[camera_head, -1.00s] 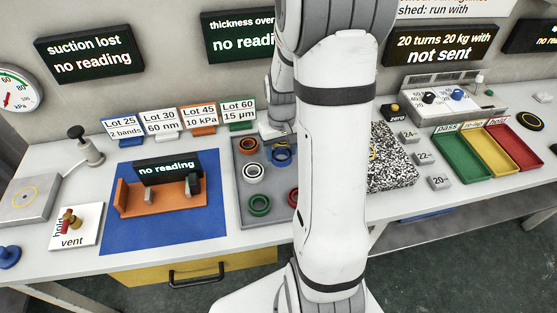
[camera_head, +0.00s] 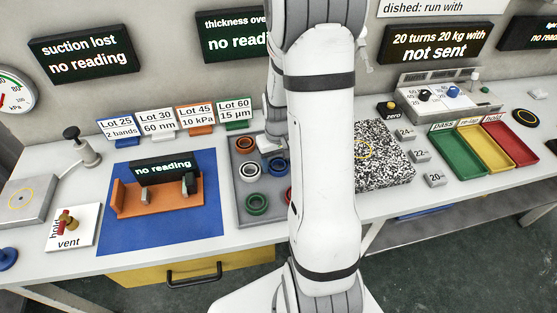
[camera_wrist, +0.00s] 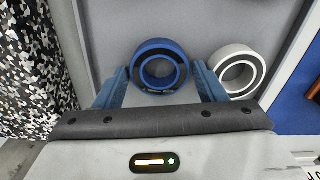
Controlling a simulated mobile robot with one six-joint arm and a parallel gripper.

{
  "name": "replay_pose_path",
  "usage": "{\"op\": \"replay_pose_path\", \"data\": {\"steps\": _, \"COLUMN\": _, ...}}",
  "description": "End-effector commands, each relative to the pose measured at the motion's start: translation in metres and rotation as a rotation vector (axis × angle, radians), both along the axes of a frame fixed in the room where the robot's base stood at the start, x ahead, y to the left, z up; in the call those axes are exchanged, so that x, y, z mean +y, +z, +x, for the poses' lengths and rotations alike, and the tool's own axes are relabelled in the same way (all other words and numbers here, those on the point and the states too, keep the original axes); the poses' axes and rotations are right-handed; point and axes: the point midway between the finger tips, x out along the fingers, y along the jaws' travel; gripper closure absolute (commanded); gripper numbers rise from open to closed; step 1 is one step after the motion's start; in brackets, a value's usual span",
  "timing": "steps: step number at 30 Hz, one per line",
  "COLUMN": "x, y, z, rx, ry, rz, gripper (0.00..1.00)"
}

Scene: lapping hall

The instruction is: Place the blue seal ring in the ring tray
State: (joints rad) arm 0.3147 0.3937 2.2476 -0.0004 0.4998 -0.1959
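The blue seal ring (camera_head: 277,166) is in the grey ring tray (camera_head: 240,213), beside the white ring. In the wrist view the blue ring (camera_wrist: 160,66) lies between the two blue fingers of my gripper (camera_wrist: 160,72). The fingers are open, with a narrow gap on each side of the ring. In the head view my arm hides part of the tray's right side, and the fingertips cannot be made out clearly.
The tray also holds a white ring (camera_head: 249,170), a green ring (camera_head: 257,204), an orange ring (camera_head: 246,144) and a partly hidden red ring (camera_head: 288,196). An orange fixture (camera_head: 158,198) stands left; a speckled plate (camera_head: 385,152) lies right.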

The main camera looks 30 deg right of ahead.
Motion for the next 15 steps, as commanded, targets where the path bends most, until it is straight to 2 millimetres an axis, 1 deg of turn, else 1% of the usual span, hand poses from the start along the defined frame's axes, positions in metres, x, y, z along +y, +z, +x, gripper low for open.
{"op": "replay_pose_path", "data": {"steps": 5, "x": 0.000, "y": 0.001, "z": 0.000, "rx": 0.000, "ry": -0.001, "rz": 0.000, "gripper": 0.36}}
{"op": "replay_pose_path", "data": {"steps": 8, "x": 0.000, "y": 0.007, "z": 0.000, "rx": -0.001, "ry": -0.001, "rz": 0.000, "gripper": 0.36}}
{"op": "replay_pose_path", "data": {"steps": 11, "x": -0.001, "y": 0.021, "z": 0.001, "rx": -0.005, "ry": -0.001, "rz": -0.002, "gripper": 0.36}}
{"op": "replay_pose_path", "data": {"steps": 15, "x": -0.001, "y": 0.051, "z": 0.001, "rx": -0.006, "ry": -0.001, "rz": -0.002, "gripper": 0.36}}
